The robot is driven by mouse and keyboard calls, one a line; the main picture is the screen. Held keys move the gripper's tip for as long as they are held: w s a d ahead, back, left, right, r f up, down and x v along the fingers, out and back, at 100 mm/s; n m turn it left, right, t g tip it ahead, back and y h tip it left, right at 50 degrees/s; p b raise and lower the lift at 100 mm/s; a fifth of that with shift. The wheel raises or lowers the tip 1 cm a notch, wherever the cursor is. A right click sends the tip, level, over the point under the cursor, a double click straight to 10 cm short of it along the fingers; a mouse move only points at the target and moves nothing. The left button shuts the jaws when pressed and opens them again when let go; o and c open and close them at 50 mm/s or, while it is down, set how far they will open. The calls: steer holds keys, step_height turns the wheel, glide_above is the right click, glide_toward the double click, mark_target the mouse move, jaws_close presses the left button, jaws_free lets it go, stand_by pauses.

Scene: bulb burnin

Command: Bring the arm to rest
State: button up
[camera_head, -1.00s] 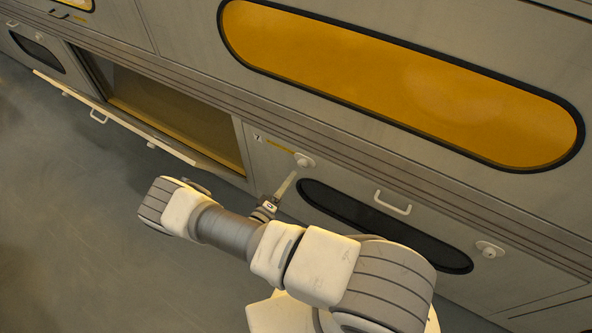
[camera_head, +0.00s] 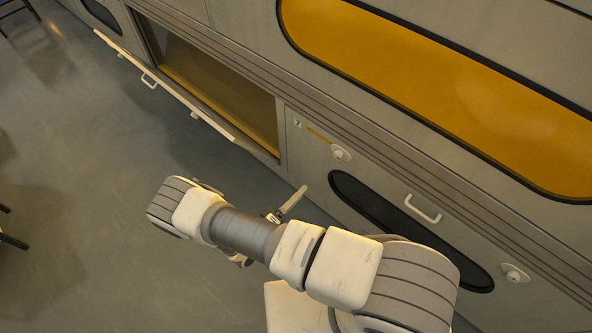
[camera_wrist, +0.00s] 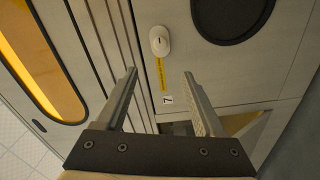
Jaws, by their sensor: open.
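My gripper (camera_wrist: 158,88) is open in the wrist view, with its two fingers apart and nothing between them. Beyond the fingers is the grey cabinet front with a white latch knob (camera_wrist: 159,40), a yellow strip and a label with a 7. In the head view my arm stretches from the lower right toward the middle left, in front of the cabinet. One finger of my gripper shows past the arm there, near the closed door (camera_head: 318,150); the rest is mostly hidden behind my arm.
An open compartment (camera_head: 215,85) has its door (camera_head: 185,100) folded down over the floor. A closed door with a dark oval window (camera_head: 400,230) and a white handle (camera_head: 422,209) is beside it. An orange window (camera_head: 440,85) is above. The floor (camera_head: 90,140) at left is clear; dark legs stand at the far left.

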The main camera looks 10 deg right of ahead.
steer(key=shift+r, duration=0.1)
steer(key=w+d+r+m+g+y, duration=0.1)
steer(key=d+r+m+g+y, duration=0.15)
steer(key=r+g, duration=0.7)
steer(key=d+r+m+g+y, duration=0.1)
steer(key=r+m+g, duration=0.25)
steer(key=r, duration=1.35)
steer(key=s+d+r+t+y, duration=0.25)
steer(key=s+r+y, duration=0.35)
steer(key=r, duration=0.5)
steer(key=s+d+r+t+y, duration=0.1)
steer(key=s+r+t+y, duration=0.3)
steer(key=s+r, duration=0.55)
step_height(320, 180, up, 17)
steer(key=w+p, duration=0.1)
steer(key=p, duration=1.4)
steer(key=shift+w+r+n+p, duration=0.15)
steer(key=shift+w+n+p, duration=0.1)
steer(key=shift+n+p, duration=0.1)
steer(key=shift+c, duration=0.2)
